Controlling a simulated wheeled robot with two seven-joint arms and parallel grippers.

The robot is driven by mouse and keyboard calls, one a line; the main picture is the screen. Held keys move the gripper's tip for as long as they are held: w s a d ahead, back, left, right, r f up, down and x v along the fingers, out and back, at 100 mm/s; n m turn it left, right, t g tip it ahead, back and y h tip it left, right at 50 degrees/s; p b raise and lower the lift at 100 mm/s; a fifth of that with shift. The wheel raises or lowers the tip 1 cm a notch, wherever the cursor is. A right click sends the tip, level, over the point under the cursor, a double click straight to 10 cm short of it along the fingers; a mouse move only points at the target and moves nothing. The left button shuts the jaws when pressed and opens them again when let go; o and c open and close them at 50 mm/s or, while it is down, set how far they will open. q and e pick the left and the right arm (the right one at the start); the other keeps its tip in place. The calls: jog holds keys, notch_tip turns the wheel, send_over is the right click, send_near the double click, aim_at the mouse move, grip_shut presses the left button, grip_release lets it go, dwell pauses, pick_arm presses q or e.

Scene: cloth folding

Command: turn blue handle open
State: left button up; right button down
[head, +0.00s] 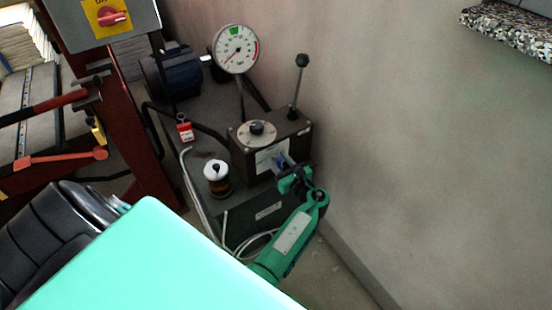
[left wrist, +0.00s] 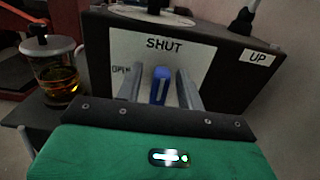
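The blue handle (left wrist: 160,86) is on the white front plate of a dark box (head: 248,155). In the left wrist view it stands upright below the word SHUT, and a partly hidden OPEN label is to its left. In the head view only a bit of the blue handle (head: 282,161) shows beside my gripper. My left gripper (left wrist: 160,92) is open, with one grey finger on each side of the handle and a gap showing on both sides. In the head view my left gripper (head: 291,176) is at the box front. My right gripper is not in view.
A lever with a black knob (head: 302,60) rises from the box top, and a round gauge (head: 236,49) stands behind. A glass jar with amber liquid (head: 217,178) is left of the box. A bare wall (head: 420,150) is close on the right.

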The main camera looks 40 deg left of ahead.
pick_arm(q)
grip_shut()
